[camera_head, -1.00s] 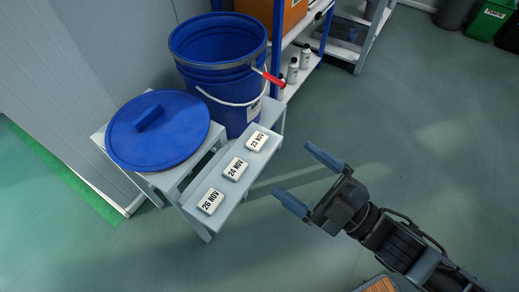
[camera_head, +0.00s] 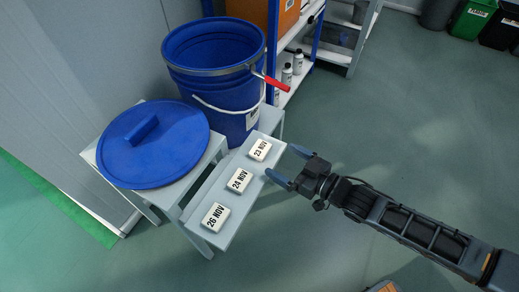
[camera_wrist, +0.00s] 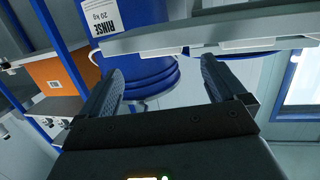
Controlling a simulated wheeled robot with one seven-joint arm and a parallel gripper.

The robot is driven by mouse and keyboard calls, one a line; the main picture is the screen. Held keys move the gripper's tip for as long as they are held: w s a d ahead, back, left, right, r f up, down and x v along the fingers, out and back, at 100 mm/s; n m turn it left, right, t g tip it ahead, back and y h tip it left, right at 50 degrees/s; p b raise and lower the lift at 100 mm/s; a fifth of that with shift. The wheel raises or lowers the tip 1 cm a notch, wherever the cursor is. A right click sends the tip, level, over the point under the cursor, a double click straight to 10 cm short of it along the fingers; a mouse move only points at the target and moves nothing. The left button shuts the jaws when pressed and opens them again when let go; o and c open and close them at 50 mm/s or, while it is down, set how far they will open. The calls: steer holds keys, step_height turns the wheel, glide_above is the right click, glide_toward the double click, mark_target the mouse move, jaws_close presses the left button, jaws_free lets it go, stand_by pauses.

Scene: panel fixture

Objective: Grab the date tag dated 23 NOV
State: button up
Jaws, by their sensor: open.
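The 23 NOV date tag (camera_head: 260,150) is a small white block with black print, lying at the far end of a narrow grey shelf (camera_head: 206,198). The 24 NOV tag (camera_head: 239,181) and the 26 NOV tag (camera_head: 215,216) lie nearer on the same shelf. My gripper (camera_head: 279,164) is open and empty, just right of the 23 NOV tag, with its fingers pointing toward it.
A blue lid (camera_head: 150,160) lies on a grey stand to the left. Shelving with bottles (camera_head: 287,73) stands behind. The floor at right is clear.

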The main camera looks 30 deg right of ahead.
mark_target(265, 152)
steer(key=b+x, duration=0.1)
steer(key=x, duration=0.4)
steer(key=shift+s+a+r, duration=0.1)
steer(key=shift+a, duration=0.1)
steer(key=shift+w+a, duration=0.2)
steer(key=shift+w, duration=0.4)
steer(key=c, duration=1.1)
steer(key=shift+r, duration=0.1)
